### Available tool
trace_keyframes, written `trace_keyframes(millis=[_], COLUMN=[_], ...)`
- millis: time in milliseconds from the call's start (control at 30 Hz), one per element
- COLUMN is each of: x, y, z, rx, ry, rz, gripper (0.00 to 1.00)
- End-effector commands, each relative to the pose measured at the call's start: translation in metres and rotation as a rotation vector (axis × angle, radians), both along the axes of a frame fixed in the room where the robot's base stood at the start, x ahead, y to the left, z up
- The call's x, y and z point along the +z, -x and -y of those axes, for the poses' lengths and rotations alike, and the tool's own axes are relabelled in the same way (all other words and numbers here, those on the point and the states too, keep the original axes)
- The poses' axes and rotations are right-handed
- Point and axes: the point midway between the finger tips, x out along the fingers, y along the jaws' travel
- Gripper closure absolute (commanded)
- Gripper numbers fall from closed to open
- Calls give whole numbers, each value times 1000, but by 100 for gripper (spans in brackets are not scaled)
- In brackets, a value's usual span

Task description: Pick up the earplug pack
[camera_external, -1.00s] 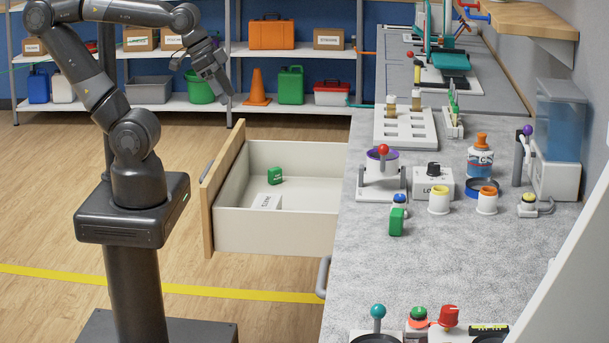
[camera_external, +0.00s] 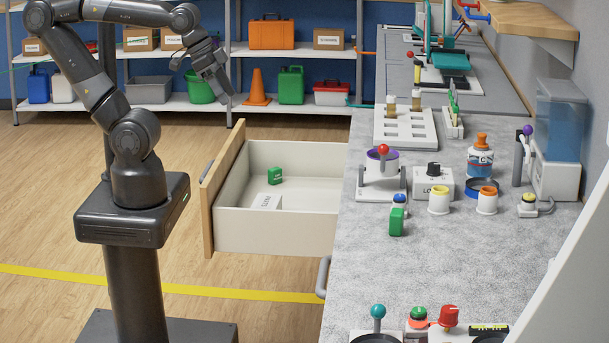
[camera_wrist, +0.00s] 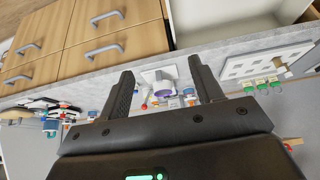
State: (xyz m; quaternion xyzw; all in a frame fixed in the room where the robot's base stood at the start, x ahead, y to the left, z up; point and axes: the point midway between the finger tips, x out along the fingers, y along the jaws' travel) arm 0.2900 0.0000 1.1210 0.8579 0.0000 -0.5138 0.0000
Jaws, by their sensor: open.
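A small green pack with a white label (camera_external: 275,175) stands inside the open drawer (camera_external: 270,232), towards its left side. My gripper (camera_external: 224,90) is raised left of the drawer, well apart from both green items. In the wrist view my gripper (camera_wrist: 160,84) has its two dark fingers spread with nothing held between them. Neither green item is clear in the wrist view.
A white labelled box (camera_external: 267,201) lies in the drawer in front of the green pack. The bench (camera_external: 470,265) carries a red-knobbed device (camera_external: 382,170), a white rack (camera_external: 404,128) and several jars. The drawer's wooden front (camera_external: 222,185) stands up on the left. Its floor is mostly clear.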

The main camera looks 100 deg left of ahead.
Motion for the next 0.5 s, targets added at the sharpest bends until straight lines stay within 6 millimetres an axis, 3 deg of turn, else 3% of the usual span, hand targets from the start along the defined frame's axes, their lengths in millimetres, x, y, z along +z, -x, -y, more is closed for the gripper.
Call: trace_keyframes(millis=[333,500], x=[3,16], y=[-5,-36], z=[1,10], rx=[-2,-15], ry=[0,3], rz=[-1,-15], gripper=[36,36])
